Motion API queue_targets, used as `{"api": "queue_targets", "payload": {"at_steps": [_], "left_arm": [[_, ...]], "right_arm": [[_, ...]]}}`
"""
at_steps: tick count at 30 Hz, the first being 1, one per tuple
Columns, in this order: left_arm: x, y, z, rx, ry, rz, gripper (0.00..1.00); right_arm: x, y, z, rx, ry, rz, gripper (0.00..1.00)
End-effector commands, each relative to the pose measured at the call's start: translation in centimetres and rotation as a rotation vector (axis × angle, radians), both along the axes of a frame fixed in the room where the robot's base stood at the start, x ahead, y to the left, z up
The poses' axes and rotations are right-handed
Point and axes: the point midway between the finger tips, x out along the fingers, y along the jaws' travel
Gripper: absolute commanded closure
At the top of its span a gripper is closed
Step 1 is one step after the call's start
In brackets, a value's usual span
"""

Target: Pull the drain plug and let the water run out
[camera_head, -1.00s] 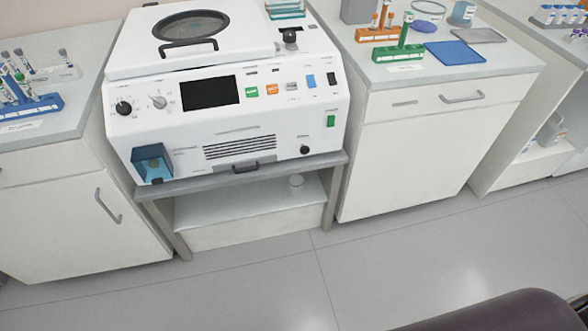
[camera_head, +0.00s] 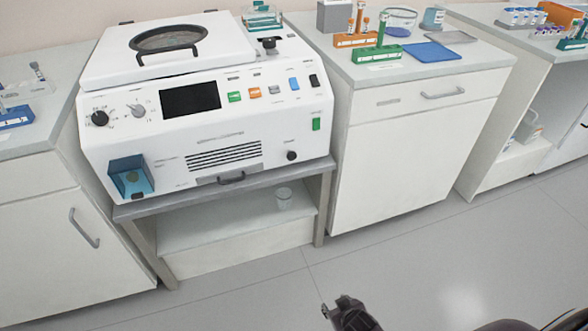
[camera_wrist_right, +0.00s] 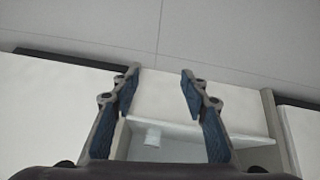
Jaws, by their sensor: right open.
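The white bath machine (camera_head: 215,120) stands on a small grey-topped stand. A round black plug (camera_head: 291,156) sits at the lower right of its front panel, below a tiny label too small to read; I take it for the drain plug. A small clear cup (camera_head: 284,200) stands on the shelf below it and also shows in the right wrist view (camera_wrist_right: 152,137). My right gripper (camera_head: 338,305) is low over the floor in front of the stand, well apart from the plug. In the right wrist view it (camera_wrist_right: 160,84) is open and empty. My left gripper is not in view.
The stand's shelf (camera_head: 225,228) is bare around the cup. White cabinets flank the stand; the right cabinet's counter (camera_head: 375,75) holds tube racks, a blue tray (camera_head: 430,52) and beakers. The floor (camera_head: 400,260) in front is clear.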

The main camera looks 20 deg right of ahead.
Motion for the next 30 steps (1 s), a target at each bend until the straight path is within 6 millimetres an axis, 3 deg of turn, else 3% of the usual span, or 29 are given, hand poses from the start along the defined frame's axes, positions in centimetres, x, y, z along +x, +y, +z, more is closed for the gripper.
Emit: {"api": "queue_targets", "payload": {"at_steps": [1, 6, 12, 18, 21, 24, 30], "left_arm": [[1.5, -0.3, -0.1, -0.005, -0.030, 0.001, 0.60], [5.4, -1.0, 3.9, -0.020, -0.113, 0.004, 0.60], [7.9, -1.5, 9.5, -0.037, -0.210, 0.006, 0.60], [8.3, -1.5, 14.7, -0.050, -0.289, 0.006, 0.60], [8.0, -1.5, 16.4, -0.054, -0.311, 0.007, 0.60], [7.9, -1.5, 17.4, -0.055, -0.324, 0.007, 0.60], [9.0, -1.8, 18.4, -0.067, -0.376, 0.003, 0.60]], "right_arm": [[4.0, -0.3, 0.8, -0.002, -0.083, -0.003, 0.59], [14.4, -0.6, 7.7, 0.021, -0.339, -0.025, 0.59], [23.0, 0.2, 18.1, 0.074, -0.637, -0.025, 0.59], [26.8, 1.5, 27.4, 0.138, -0.869, -0.005, 0.59], [27.4, 2.0, 30.3, 0.162, -0.934, 0.005, 0.59], [27.6, 2.3, 31.9, 0.174, -0.969, 0.010, 0.59], [29.0, 2.4, 32.5, 0.178, -0.978, 0.011, 0.59]]}}
